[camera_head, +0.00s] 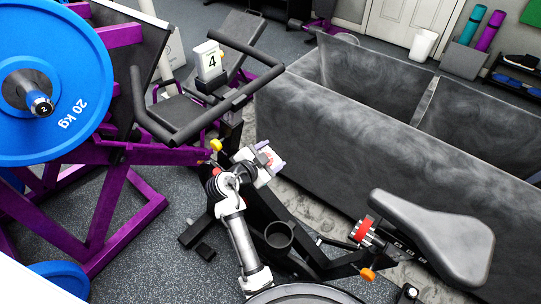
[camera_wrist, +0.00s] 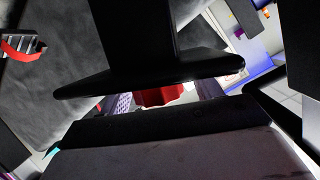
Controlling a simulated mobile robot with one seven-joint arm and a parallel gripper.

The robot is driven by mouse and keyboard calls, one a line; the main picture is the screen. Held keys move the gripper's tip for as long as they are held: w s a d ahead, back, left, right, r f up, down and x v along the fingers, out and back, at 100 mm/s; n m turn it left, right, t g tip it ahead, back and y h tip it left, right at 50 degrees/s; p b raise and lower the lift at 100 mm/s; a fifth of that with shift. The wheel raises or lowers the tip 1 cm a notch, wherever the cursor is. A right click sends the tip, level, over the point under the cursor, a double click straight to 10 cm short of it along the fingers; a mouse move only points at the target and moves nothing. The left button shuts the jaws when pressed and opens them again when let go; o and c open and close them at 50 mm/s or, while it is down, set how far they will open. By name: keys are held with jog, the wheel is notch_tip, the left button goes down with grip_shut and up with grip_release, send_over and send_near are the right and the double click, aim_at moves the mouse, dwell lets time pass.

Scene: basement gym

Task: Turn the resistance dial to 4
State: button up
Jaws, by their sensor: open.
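The exercise bike has black handlebars (camera_head: 208,105) and a white card reading 4 (camera_head: 210,62) above them. My gripper (camera_head: 268,160) is beside the bike frame, below the handlebars. It is open. In the wrist view a red ribbed knob (camera_wrist: 160,96), which looks like the resistance dial, shows partly between the dark shapes above and below it. I cannot tell whether the gripper touches it. In the head view the dial is not clearly seen near my gripper, and no dial marking is readable.
The bike's saddle (camera_head: 440,237) is at the lower right, near a red ring (camera_head: 362,229) and an orange knob (camera_head: 368,274). A yellow knob (camera_head: 215,145) is on the frame. A blue weight plate (camera_head: 75,110) is on the left. A large dark grey box (camera_head: 375,135) stands behind the bike.

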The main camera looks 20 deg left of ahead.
jog(key=b+v, duration=0.2)
jog(key=v, duration=1.2)
jog(key=shift+w, duration=0.15)
